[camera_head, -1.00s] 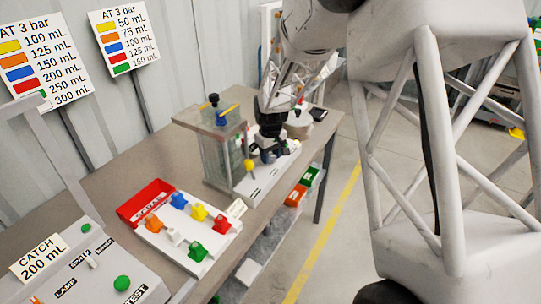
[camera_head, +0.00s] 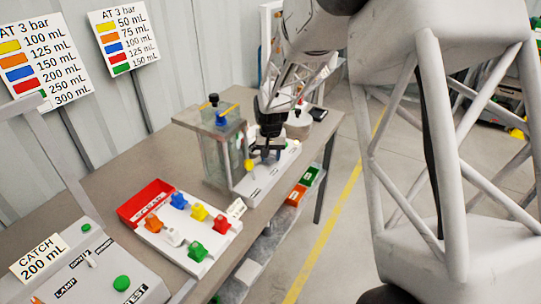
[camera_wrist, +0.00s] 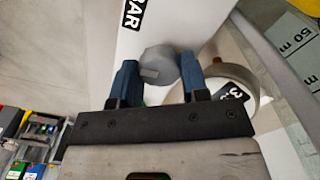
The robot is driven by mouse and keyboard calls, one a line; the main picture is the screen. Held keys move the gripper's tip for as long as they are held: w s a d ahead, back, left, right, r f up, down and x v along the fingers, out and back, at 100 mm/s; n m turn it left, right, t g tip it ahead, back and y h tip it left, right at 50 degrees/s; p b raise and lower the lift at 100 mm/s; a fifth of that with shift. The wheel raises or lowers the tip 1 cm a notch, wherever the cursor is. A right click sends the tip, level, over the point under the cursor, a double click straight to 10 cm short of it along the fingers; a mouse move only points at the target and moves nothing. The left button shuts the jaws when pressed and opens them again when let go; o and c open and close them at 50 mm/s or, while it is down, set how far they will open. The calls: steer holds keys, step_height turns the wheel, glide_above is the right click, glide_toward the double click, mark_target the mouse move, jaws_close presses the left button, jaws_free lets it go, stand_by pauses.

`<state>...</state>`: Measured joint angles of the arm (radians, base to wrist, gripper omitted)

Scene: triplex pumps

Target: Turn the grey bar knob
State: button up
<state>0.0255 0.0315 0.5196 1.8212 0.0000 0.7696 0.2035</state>
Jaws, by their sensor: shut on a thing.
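The grey bar knob (camera_wrist: 158,66) is a rounded grey piece on a white panel marked "BAR" (camera_wrist: 134,12) in the wrist view. The blue fingers of my gripper (camera_wrist: 159,80) stand on either side of it, shut on it. In the head view my gripper (camera_head: 266,152) is low over the white base at the far end of the bench. The knob cannot be made out there behind my gripper.
A clear tank (camera_head: 222,158) stands just left of my gripper. A round white gauge-like part (camera_wrist: 232,88) sits close beside the right finger. A white tray (camera_head: 178,249) with several coloured pieces and a red bin (camera_head: 146,203) lie nearer on the bench.

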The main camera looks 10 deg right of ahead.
stand_by(0.4)
steer(key=o, duration=0.9)
steer(key=shift+n, duration=0.3)
